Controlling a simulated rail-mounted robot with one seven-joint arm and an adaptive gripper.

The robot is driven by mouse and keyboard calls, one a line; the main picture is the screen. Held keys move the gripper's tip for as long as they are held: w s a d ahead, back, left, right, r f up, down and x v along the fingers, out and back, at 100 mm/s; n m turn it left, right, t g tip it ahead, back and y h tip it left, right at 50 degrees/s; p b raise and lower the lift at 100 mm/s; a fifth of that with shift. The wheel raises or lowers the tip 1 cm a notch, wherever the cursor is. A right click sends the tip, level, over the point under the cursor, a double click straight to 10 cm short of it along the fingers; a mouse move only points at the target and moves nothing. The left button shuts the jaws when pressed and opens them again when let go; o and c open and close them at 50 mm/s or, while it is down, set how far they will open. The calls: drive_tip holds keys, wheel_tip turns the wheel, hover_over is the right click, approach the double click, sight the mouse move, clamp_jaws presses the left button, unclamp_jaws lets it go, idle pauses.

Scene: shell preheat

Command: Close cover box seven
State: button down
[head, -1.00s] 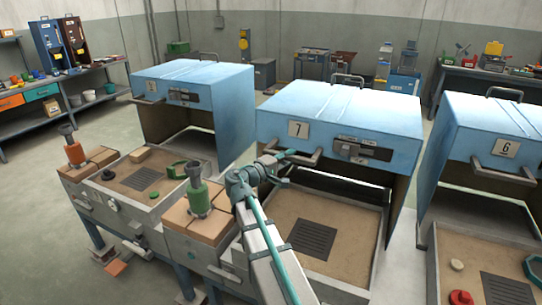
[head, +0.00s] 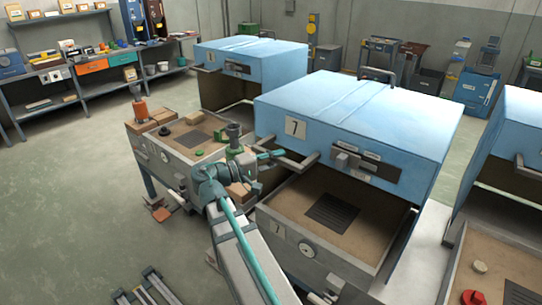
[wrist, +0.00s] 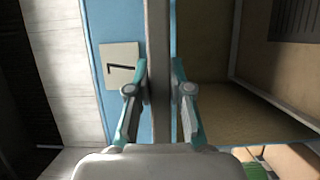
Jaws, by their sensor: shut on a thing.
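Cover box seven (head: 350,110) is a blue hood with a number 7 plate (head: 295,128). It stands raised, with an open gap between its front edge and the sandy tray (head: 310,248) below. A grey bar handle (head: 296,162) sticks out from its front. My gripper (head: 270,155) is at the left part of this handle. In the wrist view my gripper (wrist: 160,90) has its teal fingers on either side of the handle bar (wrist: 159,45), shut on it. The 7 plate (wrist: 120,68) shows just left of the bar.
Another raised blue cover box (head: 255,60) stands to the left and one (head: 520,130) at the right edge. The floor at left (head: 70,180) is mostly clear.

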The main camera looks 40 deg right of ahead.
drive_tip(key=shift+s+a+f, duration=0.1)
drive_tip(key=shift+s, duration=0.05)
drive_tip(key=c, duration=1.1)
unclamp_jaws()
drive_tip(key=shift+a, duration=0.2)
drive_tip(key=shift+o, duration=0.3)
drive_tip(key=shift+d, duration=0.1)
drive_tip(key=shift+a, duration=0.2)
drive_tip(key=w+a, duration=0.2)
drive_tip(key=a, duration=0.9)
drive_tip(key=shift+w+a, duration=0.2)
drive_tip(key=shift+a, duration=0.05)
